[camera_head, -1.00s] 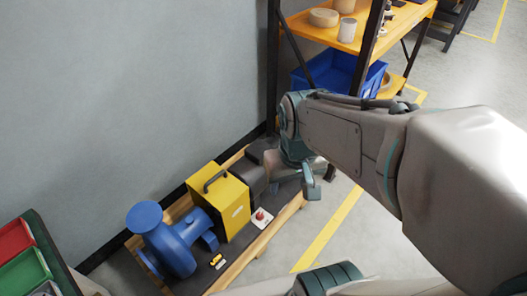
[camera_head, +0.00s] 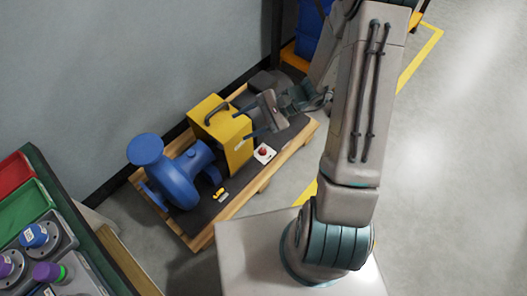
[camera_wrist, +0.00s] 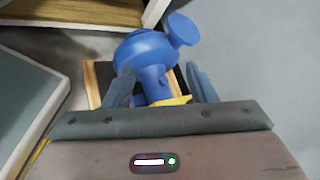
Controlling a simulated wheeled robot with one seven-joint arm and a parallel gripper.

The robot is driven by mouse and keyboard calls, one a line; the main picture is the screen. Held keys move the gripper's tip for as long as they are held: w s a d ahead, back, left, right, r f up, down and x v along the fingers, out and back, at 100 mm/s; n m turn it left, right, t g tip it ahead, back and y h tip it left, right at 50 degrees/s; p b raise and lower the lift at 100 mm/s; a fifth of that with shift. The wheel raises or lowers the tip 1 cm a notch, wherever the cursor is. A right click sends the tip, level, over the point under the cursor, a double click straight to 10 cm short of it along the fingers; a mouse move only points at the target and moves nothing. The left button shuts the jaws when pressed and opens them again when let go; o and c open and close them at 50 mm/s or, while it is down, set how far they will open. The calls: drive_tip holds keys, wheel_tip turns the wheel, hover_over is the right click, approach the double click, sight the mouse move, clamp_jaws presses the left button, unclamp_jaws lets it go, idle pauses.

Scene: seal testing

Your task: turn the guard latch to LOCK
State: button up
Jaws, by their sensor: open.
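A small yellow lever-like piece (camera_head: 218,192), possibly the guard latch, lies on the dark skid top beside a small pale label (camera_head: 222,197). Its setting is too small to read. It is in front of the blue pump (camera_head: 178,180) and the yellow guard box (camera_head: 231,146), which has a black handle on top. My gripper (camera_head: 241,126) is open and empty at the guard's upper right side, apart from the latch piece. In the wrist view, the pump (camera_wrist: 148,58) and a yellow edge (camera_wrist: 172,101) show beyond the open fingers (camera_wrist: 160,88); I cannot make out the latch there.
A red button on a white plate (camera_head: 264,154) sits right of the guard. The wooden skid (camera_head: 262,178) borders open floor. At left are red (camera_head: 12,172) and green bins (camera_head: 22,208) and a tray with several round parts. A blue bin (camera_head: 309,30) is on a shelf behind.

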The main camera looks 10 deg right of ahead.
drive_tip(key=w+d+f+m+t+b, duration=0.1)
drive_tip(key=w+d+f+m+t, duration=0.1)
drive_tip(key=w+f+m+t, duration=0.3)
drive_tip(key=d+f+m+t, duration=0.1)
drive_tip(key=f+m+t, duration=0.15)
drive_tip(key=f, duration=0.45)
drive_tip(key=w+d+f+m+t+b, duration=0.1)
drive_tip(key=w+d+f+m+t, duration=0.15)
drive_tip(key=f+m, duration=0.3)
wheel_tip(320, 180, down, 11)
drive_tip(key=d+m+t+h+b, duration=0.1)
drive_tip(key=d+m+t+h, duration=0.2)
drive_tip(key=m+t+h, duration=0.15)
drive_tip(key=m+h+b, duration=0.5)
drive_tip(key=h+b, duration=0.1)
approach(263, 151)
drive_tip(key=shift+g, duration=0.45)
drive_tip(key=x, duration=0.9)
drive_tip(key=shift+w+r, duration=0.25)
drive_tip(key=shift+r, duration=0.05)
drive_tip(key=c, duration=1)
